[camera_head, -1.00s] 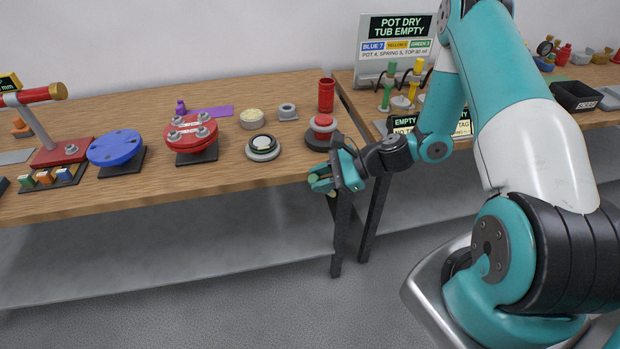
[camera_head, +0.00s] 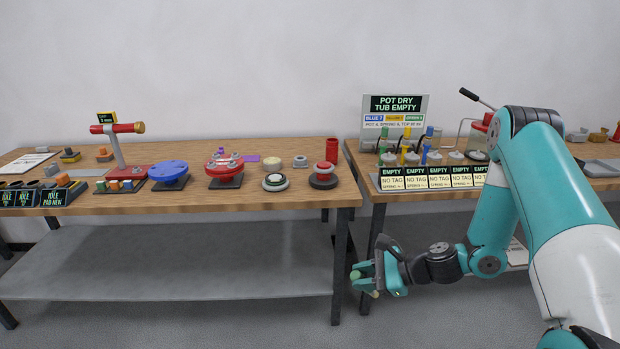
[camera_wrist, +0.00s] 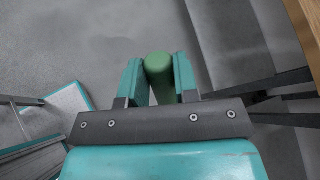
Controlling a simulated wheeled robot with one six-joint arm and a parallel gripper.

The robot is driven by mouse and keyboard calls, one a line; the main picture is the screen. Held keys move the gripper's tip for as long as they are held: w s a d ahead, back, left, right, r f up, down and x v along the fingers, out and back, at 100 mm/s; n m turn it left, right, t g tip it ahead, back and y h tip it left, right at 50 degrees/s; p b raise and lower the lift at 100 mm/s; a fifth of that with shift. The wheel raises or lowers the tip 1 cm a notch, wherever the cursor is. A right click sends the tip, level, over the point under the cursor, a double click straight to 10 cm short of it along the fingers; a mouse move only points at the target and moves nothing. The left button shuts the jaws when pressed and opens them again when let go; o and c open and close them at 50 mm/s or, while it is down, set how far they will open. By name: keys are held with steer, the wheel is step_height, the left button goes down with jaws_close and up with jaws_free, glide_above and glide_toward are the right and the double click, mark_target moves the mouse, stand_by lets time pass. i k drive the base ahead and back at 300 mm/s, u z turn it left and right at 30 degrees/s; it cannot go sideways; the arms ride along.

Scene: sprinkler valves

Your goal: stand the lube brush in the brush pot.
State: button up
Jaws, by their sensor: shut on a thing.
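My gripper (camera_head: 364,281) is low in the head view, in front of the gap between the two benches and below the bench tops. It is shut on a rounded green piece, which I take to be the lube brush; in the wrist view its green end (camera_wrist: 158,66) sits between the two teal fingers. Its bristles cannot be made out. A plain red upright cylinder (camera_head: 332,150), likely the brush pot, stands at the back right corner of the left bench, well apart from my gripper. Its inside is hidden.
Near the red cylinder are a red-topped dark round part (camera_head: 323,177), a white ring part (camera_head: 275,182) and a red flange (camera_head: 225,167). The right bench holds a sign (camera_head: 394,112), coloured posts and a row of tags (camera_head: 429,178). Bench legs stand close to my gripper.

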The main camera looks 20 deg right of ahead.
mark_target(300, 164)
steer(key=z, duration=0.85)
steer(key=k, duration=0.1)
steer(key=u, duration=2.05)
steer(key=i, duration=1.35)
steer(key=z, duration=0.65)
steer(key=i, duration=0.65)
steer(key=z, duration=0.6)
